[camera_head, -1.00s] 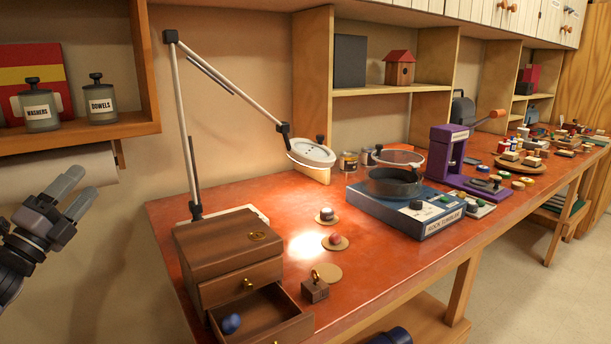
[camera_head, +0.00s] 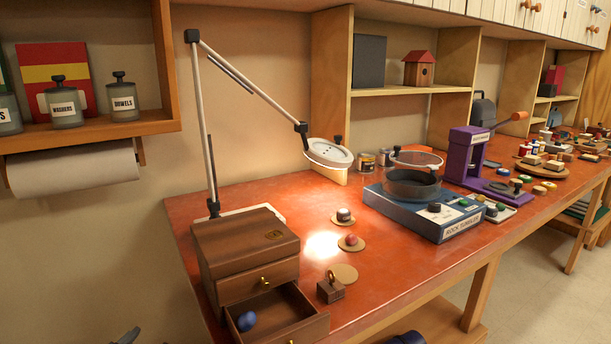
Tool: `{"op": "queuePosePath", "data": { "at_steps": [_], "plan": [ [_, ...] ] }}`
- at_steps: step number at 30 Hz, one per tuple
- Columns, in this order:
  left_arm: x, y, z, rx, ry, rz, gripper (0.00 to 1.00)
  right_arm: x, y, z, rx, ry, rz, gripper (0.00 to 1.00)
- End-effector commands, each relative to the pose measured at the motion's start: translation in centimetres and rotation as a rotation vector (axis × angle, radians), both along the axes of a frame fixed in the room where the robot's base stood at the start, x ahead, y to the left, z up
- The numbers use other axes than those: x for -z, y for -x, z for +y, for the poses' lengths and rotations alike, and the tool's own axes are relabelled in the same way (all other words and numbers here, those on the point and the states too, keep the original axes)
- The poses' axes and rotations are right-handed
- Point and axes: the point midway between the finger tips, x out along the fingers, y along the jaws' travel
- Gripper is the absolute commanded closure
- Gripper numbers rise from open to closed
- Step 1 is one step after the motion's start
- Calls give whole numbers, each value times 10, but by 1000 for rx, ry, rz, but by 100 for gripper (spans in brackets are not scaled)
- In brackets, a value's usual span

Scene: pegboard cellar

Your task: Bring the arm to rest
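My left gripper shows only as a small grey tip (camera_head: 127,336) at the bottom edge, left of the bench. The rest of it is out of frame, so its opening does not show. My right gripper is not in view. A small wooden drawer box (camera_head: 246,247) stands at the near left end of the red bench top (camera_head: 400,262). Its lower drawer (camera_head: 292,337) is pulled open with a blue ball-like thing (camera_head: 246,321) inside. The upper drawer is closed.
A lamp (camera_head: 328,153) on a jointed arm lights the bench. A shelf with jars (camera_head: 124,97) and a paper roll (camera_head: 70,170) hang at left.

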Motion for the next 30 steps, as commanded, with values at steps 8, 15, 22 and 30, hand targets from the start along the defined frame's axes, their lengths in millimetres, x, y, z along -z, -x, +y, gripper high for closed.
{"op": "queuePosePath", "data": {
  "at_steps": [8, 15, 22, 30],
  "plan": [
    [90, 128, -94, 51, 201, 199, 40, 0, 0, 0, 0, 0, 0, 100],
    [115, 219, -142, 28, 344, 322, 40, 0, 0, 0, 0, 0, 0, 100],
    [89, 243, -153, 14, 383, 353, 40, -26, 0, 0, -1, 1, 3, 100],
    [81, 243, -153, 15, 382, 355, 40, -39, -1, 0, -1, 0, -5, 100]
  ]
}}
